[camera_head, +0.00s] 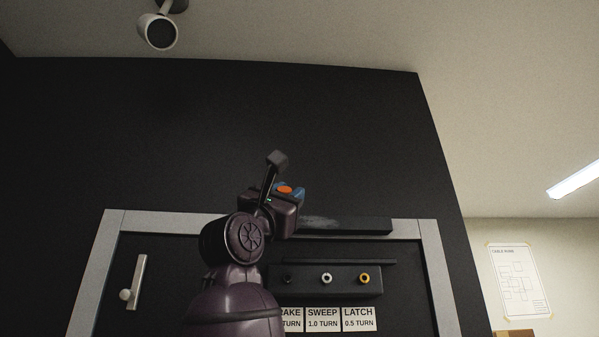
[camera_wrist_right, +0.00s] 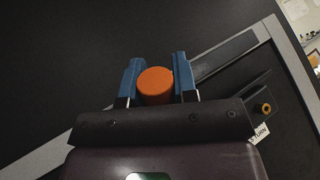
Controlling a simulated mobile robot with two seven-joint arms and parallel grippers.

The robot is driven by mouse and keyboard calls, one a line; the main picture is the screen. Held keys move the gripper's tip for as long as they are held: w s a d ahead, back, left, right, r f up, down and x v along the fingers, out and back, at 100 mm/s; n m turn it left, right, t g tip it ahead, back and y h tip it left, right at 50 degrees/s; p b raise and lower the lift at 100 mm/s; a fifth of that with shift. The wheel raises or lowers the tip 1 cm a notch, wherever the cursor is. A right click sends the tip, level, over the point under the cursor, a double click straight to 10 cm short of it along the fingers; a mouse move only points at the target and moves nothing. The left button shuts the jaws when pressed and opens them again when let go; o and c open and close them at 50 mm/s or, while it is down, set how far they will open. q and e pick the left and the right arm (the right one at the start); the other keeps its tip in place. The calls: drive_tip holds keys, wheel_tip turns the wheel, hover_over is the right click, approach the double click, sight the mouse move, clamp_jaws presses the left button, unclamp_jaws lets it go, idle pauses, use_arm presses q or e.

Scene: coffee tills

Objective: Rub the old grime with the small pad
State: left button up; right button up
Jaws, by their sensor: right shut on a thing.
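My right gripper (camera_head: 287,189) is raised in front of the dark wall, its blue fingers shut on a small orange round-ended thing, seemingly the small pad (camera_head: 285,189). In the right wrist view the pad (camera_wrist_right: 155,85) sits between the two blue fingers (camera_wrist_right: 157,78). A pale grey smudge, seemingly the old grime (camera_head: 320,221), shows on the dark ledge (camera_head: 372,226) at the top of the framed panel. The gripper is just above and left of the smudge in the head view, and my wrist hides the ledge's left end. I cannot tell whether the pad touches anything. My left gripper is out of view.
Below the ledge is a dark box (camera_head: 345,281) with several knobs and a thin bar above it. Labels (camera_head: 323,319) hang under it. A door handle (camera_head: 137,283) is at left. A spotlight (camera_head: 158,31) hangs from the ceiling. A paper plan (camera_head: 519,280) is at right.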

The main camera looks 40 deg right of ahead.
use_arm(q)
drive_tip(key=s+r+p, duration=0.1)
drive_tip(key=p, duration=0.2)
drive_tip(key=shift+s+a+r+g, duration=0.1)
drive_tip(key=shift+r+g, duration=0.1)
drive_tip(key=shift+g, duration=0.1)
use_arm(e)
drive_tip(key=shift+m+g+h, duration=0.5)
drive_tip(key=shift+m+g, duration=0.1)
drive_tip(key=shift+g, duration=0.2)
drive_tip(key=w+d+r, duration=0.1)
drive_tip(key=d, duration=0.1)
drive_tip(key=w+d+r, duration=0.1)
drive_tip(key=d+r, duration=0.1)
drive_tip(key=shift+w+r, duration=0.2)
drive_tip(key=shift+w, duration=0.15)
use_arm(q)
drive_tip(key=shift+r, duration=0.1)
use_arm(e)
drive_tip(key=shift+w+d, duration=0.15)
drive_tip(key=shift+w, duration=0.2)
use_arm(q)
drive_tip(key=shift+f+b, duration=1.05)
drive_tip(key=shift+b, duration=0.05)
use_arm(e)
drive_tip(key=s+d, duration=0.3)
drive_tip(key=d, duration=0.3)
drive_tip(key=shift+s, duration=0.3)
idle(0.6)
